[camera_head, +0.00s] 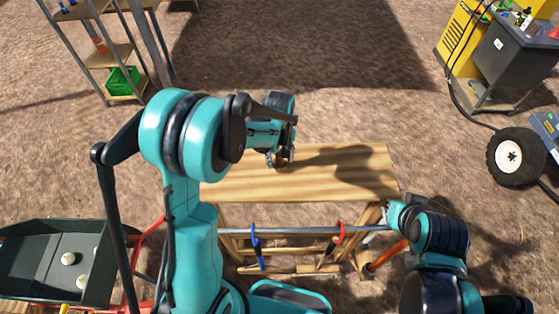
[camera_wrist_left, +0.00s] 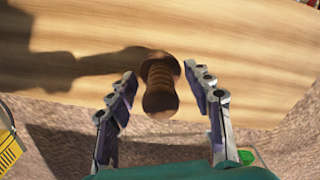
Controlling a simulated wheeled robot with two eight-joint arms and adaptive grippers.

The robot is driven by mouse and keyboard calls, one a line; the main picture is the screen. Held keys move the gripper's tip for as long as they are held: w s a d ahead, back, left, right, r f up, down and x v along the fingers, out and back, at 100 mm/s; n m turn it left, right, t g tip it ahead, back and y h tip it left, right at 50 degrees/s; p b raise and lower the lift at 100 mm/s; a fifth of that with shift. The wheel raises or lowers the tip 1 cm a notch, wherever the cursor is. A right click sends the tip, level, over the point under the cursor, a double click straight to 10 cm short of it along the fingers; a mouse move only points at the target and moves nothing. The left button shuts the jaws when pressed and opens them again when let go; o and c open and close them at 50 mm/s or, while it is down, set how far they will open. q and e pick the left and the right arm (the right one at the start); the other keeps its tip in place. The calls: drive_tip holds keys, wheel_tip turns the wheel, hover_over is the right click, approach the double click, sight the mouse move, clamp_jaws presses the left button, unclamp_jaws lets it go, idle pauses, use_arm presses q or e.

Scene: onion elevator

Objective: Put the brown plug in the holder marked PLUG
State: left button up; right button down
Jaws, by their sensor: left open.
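The brown plug (camera_wrist_left: 160,84), a ridged, waisted piece, lies at the near edge of the wooden table (camera_wrist_left: 262,68) in the left wrist view. My left gripper (camera_wrist_left: 160,76) is open, with one finger on each side of the plug and a visible gap to both. In the head view my left gripper (camera_head: 280,158) is over the wooden tabletop (camera_head: 335,178), and the arm largely hides the plug there. My right arm is at the lower right of the head view; its finger opening is not clear. I cannot make out a holder marked PLUG.
A rail under the table carries a blue hook (camera_head: 257,248) and a red hook (camera_head: 338,236). A dark cart (camera_head: 40,262) with pale round items stands at left. A shelf with a green crate (camera_head: 123,80) stands behind. The right part of the tabletop is bare.

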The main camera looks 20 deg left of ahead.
use_arm(q)
clamp_jaws()
drive_tip(key=shift+r, duration=0.55)
wheel_tip(320, 180, up, 3)
drive_tip(key=shift+f, duration=0.1)
drive_tip(key=s+d+r, duration=0.6)
drive_tip(key=d+r, duration=0.1)
drive_tip(key=d, duration=0.3)
drive_tip(key=shift+s, duration=0.15)
